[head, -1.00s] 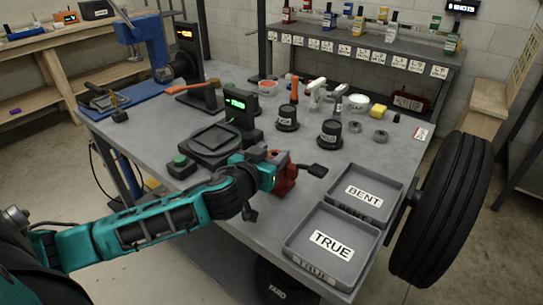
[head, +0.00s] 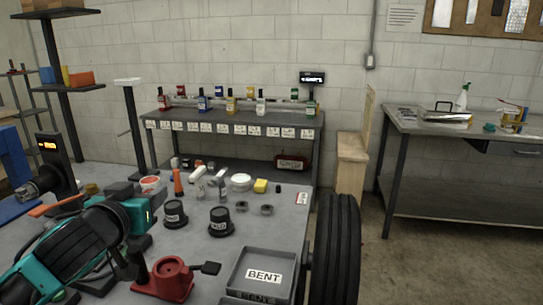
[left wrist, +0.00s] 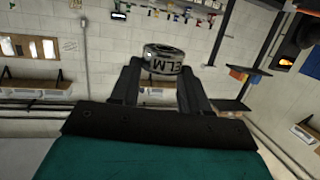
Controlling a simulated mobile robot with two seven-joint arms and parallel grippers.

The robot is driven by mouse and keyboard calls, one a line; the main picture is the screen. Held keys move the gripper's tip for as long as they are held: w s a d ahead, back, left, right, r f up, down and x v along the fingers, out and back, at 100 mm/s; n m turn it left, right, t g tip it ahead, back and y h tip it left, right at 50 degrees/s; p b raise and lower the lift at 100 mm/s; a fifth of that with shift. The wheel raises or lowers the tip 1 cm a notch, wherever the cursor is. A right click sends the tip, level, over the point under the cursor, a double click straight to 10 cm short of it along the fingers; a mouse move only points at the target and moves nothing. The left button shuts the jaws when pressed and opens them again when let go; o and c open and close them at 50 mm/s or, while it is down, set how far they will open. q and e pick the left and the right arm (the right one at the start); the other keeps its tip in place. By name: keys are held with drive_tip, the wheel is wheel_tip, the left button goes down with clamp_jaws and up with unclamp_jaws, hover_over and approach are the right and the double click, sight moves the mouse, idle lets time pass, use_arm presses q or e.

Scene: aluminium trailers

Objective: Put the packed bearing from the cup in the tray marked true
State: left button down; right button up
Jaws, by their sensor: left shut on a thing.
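My left gripper (head: 133,192) is at the left of the head view above the bench; its fingertips are hard to make out there. In the left wrist view my left gripper (left wrist: 160,75) is shut on a grey metal bearing (left wrist: 163,59) with dark lettering, seen upside down. The BENT tray (head: 289,276) is at the bottom of the head view, right of the gripper. The tray marked TRUE is not readable now, beyond the bottom edge. Two black cups with labels stand on the bench: a left one (head: 175,214) and a right one (head: 220,223). My right gripper is not in view.
A red tool with a black handle (head: 168,279) stands near my left arm. A black tyre (head: 339,250) stands at the bench's right side.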

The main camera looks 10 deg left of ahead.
use_arm(q)
drive_tip(key=s+d+f, duration=0.4)
drive_tip(key=d+f, duration=0.1)
drive_tip(key=f, duration=0.2)
drive_tip(key=s+d+f+m+h, duration=0.1)
drive_tip(key=s+d+f, duration=0.4)
drive_tip(key=f, duration=0.3)
drive_tip(key=shift+s+d+h, duration=0.3)
drive_tip(key=shift+d, duration=0.3)
